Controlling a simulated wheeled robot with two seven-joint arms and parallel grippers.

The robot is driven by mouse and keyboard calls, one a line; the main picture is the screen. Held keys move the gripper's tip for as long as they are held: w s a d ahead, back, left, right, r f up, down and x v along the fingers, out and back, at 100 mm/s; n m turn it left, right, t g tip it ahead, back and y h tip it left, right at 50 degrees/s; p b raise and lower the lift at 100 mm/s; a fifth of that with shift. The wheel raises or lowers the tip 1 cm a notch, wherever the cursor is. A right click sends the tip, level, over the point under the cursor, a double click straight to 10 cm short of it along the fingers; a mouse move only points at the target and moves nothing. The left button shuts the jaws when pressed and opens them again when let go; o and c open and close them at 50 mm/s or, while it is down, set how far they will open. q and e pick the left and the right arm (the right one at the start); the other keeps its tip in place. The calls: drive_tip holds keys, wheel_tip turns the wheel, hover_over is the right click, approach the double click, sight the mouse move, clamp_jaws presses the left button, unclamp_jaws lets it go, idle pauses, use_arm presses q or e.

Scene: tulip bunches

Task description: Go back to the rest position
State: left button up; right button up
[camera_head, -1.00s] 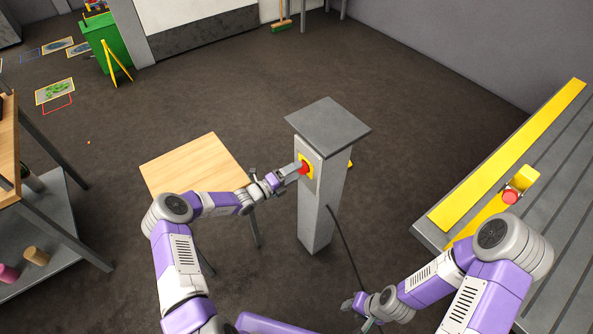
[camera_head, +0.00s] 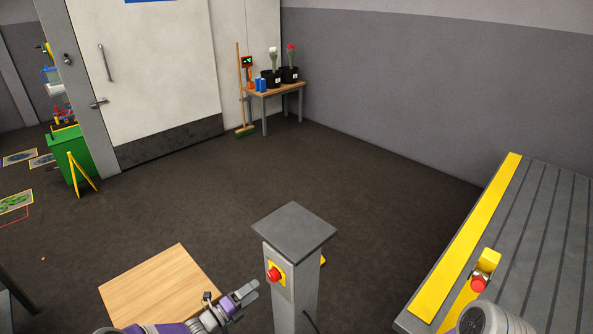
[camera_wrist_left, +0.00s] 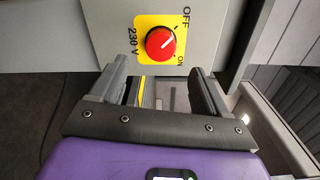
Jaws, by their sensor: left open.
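My left gripper (camera_head: 246,292) is open and empty, just left of the grey post (camera_head: 294,232) and apart from its switch. The red knob (camera_head: 273,274) sits on a yellow plate on the post's face. In the left wrist view the knob (camera_wrist_left: 161,43) is above the open fingers (camera_wrist_left: 162,85), with nothing between them. Its plate (camera_wrist_left: 178,26) reads OFF, ON and 230 V, and the knob's white mark slants up to the right. My right gripper is outside the head view; only part of my right arm shows at the bottom right.
A wooden table (camera_head: 160,285) stands beside my left arm. A grooved grey bench (camera_head: 540,235) with a yellow strip (camera_head: 465,240) and a red-and-yellow device (camera_head: 485,270) is at right. Potted tulips stand on a back table (camera_head: 275,91). The middle floor is clear.

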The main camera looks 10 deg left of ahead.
use_arm(q)
drive_tip(key=s+d+f+m+g, duration=0.4)
drive_tip(key=s+d+m+g, duration=0.2)
drive_tip(key=s+d+m, duration=0.2)
drive_tip(key=s+d+f+m+g, duration=0.4)
drive_tip(key=s+d+m+g, duration=0.2)
drive_tip(key=s+d+m, duration=0.15)
drive_tip(key=s+a+f+m+g+y, duration=0.2)
drive_tip(key=s+m+y, duration=0.4)
drive_tip(key=s+m, duration=0.9)
drive_tip(key=m, duration=0.7)
drive_tip(key=shift+s+f+y, duration=0.2)
drive_tip(key=shift+y, duration=0.1)
drive_tip(key=m, duration=0.2)
drive_tip(key=s+r+m, duration=0.1)
drive_tip(key=m, duration=0.1)
